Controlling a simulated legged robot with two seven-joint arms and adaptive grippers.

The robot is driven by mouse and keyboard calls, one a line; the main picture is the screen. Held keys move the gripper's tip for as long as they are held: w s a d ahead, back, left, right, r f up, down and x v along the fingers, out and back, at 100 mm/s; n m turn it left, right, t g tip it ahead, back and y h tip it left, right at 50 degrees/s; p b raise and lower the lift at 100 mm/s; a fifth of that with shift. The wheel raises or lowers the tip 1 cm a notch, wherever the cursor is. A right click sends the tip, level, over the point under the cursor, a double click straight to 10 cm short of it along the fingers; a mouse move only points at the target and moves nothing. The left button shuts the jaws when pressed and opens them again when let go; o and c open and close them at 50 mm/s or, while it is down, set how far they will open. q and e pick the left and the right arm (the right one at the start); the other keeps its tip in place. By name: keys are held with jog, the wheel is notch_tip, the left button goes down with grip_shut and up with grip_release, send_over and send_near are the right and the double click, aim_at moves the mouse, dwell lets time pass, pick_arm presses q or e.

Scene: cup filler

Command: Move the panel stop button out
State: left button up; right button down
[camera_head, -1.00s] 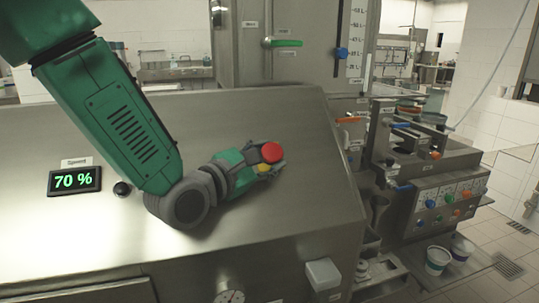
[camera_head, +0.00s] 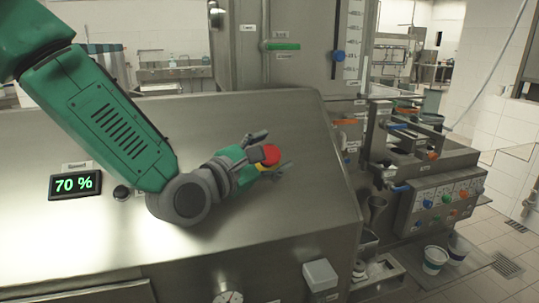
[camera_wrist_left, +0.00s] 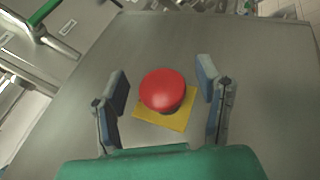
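The panel stop button is a red mushroom head (camera_head: 271,154) on a yellow square plate, set on the sloped steel panel. In the left wrist view the red button (camera_wrist_left: 163,89) sits between the two fingers, with the yellow plate (camera_wrist_left: 178,120) under it. My left gripper (camera_head: 267,152) is open, one finger on each side of the button. In the left wrist view (camera_wrist_left: 163,88) a gap shows between each finger and the red head. My right gripper is in neither view.
A speed display (camera_head: 75,184) reading 70 % and a black knob (camera_head: 121,192) are on the panel's left. A valve with a green handle (camera_head: 281,46) is behind. A machine with coloured buttons (camera_head: 440,203) and white cups (camera_head: 435,258) stand to the right.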

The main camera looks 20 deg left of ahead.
pick_arm(q)
jog(key=shift+f, duration=0.25)
jog(key=v, duration=0.7)
jog(key=shift+s+a+r, duration=0.1)
jog(key=shift+a+r, duration=0.1)
jog(key=shift+a, duration=0.05)
jog(key=shift+s, duration=0.1)
jog(key=shift+d, duration=0.25)
jog(key=shift+d, duration=0.1)
